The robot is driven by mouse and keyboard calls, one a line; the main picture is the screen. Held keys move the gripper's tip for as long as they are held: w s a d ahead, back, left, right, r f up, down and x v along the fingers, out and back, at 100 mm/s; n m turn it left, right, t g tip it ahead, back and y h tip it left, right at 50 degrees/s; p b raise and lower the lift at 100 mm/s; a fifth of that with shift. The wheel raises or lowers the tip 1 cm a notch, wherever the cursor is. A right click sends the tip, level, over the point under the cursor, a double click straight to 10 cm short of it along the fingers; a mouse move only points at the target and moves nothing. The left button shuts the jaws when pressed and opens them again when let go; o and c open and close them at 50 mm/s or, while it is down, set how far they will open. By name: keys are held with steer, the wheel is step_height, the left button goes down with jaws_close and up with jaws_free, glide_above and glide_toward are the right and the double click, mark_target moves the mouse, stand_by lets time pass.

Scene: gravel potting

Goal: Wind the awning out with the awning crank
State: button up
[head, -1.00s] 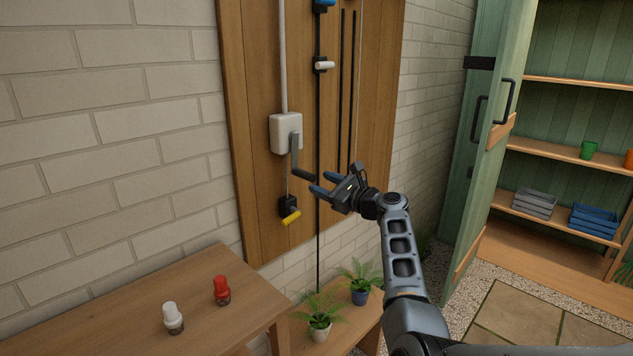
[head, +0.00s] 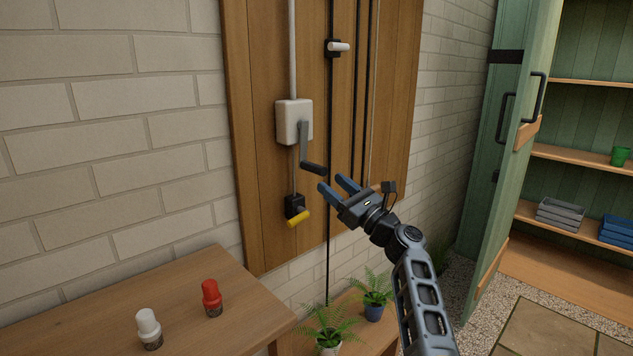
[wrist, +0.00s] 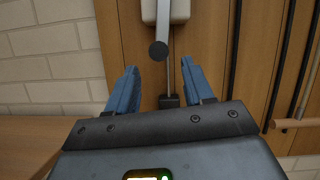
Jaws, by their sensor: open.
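The awning crank (head: 304,145) is a grey arm with a dark handle on a white box (head: 288,122) fixed to the wooden panel. The arm hangs down and its handle sticks out from the panel. In the wrist view the crank's round handle end (wrist: 158,50) shows ahead, in the gap between the fingers and beyond their tips. My gripper (head: 335,185) is open and empty, just right of and slightly below the handle, with blue fingers pointing at the panel. It also shows in the wrist view (wrist: 160,80). The awning itself is not in view.
A yellow-handled valve (head: 297,218) sits below the box, and a white-handled fitting (head: 338,47) is up right. A wooden table (head: 200,290) holds a red-capped and a white-capped shaker. Potted ferns stand below. A green cabinet door (head: 510,130) stands open at right.

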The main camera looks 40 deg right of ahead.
mark_target(306, 161)
steer(key=x, duration=0.7)
steer(key=shift+w+r, duration=0.25)
steer(key=shift+w, duration=0.05)
jaws_close()
stand_by(0.4)
